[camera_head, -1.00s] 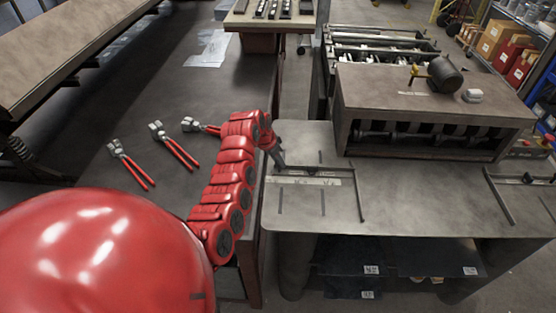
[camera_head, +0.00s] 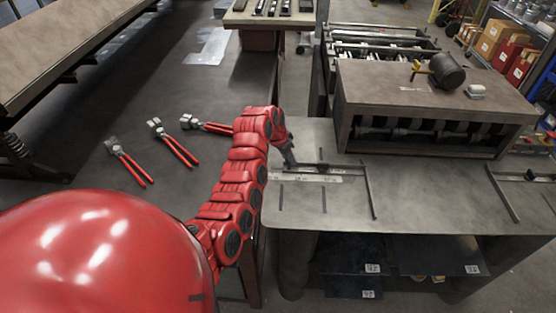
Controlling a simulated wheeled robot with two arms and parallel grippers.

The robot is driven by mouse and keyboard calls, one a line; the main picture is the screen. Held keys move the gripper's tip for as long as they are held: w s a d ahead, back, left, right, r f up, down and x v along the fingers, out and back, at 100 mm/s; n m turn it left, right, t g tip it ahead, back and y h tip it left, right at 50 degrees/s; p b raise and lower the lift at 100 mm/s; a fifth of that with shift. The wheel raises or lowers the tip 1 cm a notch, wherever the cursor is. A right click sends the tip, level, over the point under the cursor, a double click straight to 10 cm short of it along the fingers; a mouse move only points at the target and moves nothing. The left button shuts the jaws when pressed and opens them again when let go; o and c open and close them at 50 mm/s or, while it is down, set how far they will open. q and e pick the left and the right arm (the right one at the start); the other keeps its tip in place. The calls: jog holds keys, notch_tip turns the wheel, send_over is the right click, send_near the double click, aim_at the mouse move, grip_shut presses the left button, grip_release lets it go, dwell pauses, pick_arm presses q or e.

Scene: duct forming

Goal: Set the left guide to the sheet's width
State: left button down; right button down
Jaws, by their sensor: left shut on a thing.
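The left guide (camera_head: 370,192) is a thin dark bar on the grey feed table (camera_head: 345,215), joined to a rod that runs left over a pale scale strip (camera_head: 305,178). My left gripper (camera_head: 291,160) is small and dark at the end of my red arm, at the left end of that rod. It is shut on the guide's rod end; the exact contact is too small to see. The right guide (camera_head: 503,193) slants at the table's right side. Flat pale sheets (camera_head: 208,48) lie on the dark bench at the upper left. My right gripper is not in view.
The forming machine (camera_head: 435,100) with rollers stands behind the feed table, a motor (camera_head: 446,71) on top. Several red-handled pliers (camera_head: 176,145) lie on the dark bench (camera_head: 110,100). The table between the guides is clear. Dark shelves (camera_head: 350,255) sit below.

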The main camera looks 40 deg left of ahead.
pick_arm(q)
jog(key=b, duration=0.7)
send_over(335, 171)
jog(key=shift+s+a, duration=0.15)
jog(key=shift+s, duration=0.15)
jog(key=shift+w+d, duration=0.2)
jog(key=shift+d, duration=0.15)
jog(key=c, duration=0.6)
grip_release()
jog(key=shift+a+r, duration=0.1)
jog(key=shift+a, duration=0.05)
jog(key=shift+s+r, duration=0.2)
jog(key=shift+r, duration=0.3)
jog(key=b+v, duration=0.2)
jog(key=v, duration=1.4)
jog(key=shift+s+b, duration=0.2)
jog(key=shift+b, duration=0.1)
